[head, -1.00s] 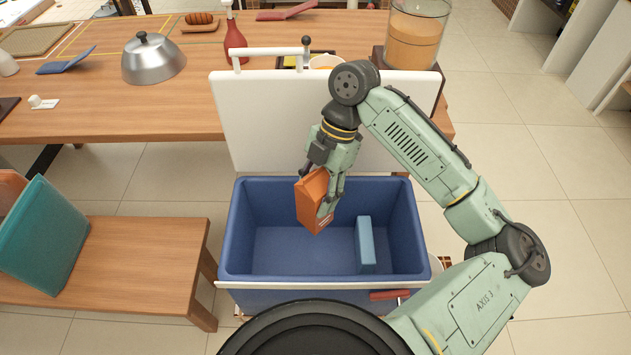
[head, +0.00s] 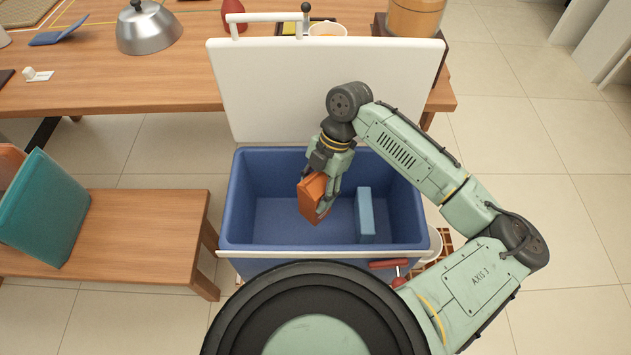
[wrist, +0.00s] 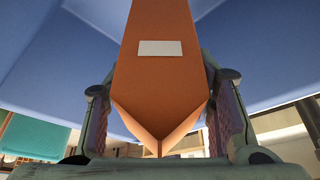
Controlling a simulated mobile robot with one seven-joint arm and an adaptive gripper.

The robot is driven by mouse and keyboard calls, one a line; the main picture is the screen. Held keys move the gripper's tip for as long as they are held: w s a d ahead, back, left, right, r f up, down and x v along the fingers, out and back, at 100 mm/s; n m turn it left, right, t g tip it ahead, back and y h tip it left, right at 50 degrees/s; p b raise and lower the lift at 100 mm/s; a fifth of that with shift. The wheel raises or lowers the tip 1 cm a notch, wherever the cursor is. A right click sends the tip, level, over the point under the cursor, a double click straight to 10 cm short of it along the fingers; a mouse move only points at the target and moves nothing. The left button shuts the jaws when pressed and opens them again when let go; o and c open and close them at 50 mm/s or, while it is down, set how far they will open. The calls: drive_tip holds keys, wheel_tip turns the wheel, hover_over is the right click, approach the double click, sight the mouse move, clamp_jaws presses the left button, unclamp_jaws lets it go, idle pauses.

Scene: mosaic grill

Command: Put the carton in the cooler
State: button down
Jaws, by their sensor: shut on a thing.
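The orange carton (head: 311,198) is held in my gripper (head: 325,190), tilted, within the opening of the blue cooler (head: 238,215). In the wrist view the carton (wrist: 160,80) fills the middle, with a white label on it and a finger of my gripper (wrist: 160,125) on each side. The cooler's blue walls surround it there. The cooler's white lid (head: 270,90) stands open at the back. I cannot tell whether the carton touches the cooler floor.
A light-blue slab (head: 365,215) stands inside the cooler, right of the carton. A wooden bench (head: 140,235) with a teal cushion-like object (head: 42,208) is at the left. A wooden table (head: 95,85) with a metal dome (head: 148,28) lies behind. Tiled floor is clear at the right.

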wheel_tip(320, 180, down, 14)
drive_tip(key=b, duration=0.7)
drive_tip(key=shift+r, duration=0.15)
drive_tip(key=c, duration=0.6)
unclamp_jaws()
drive_tip(key=shift+c, duration=0.2)
drive_tip(key=v, duration=1.2)
drive_tip(key=shift+s, duration=0.1)
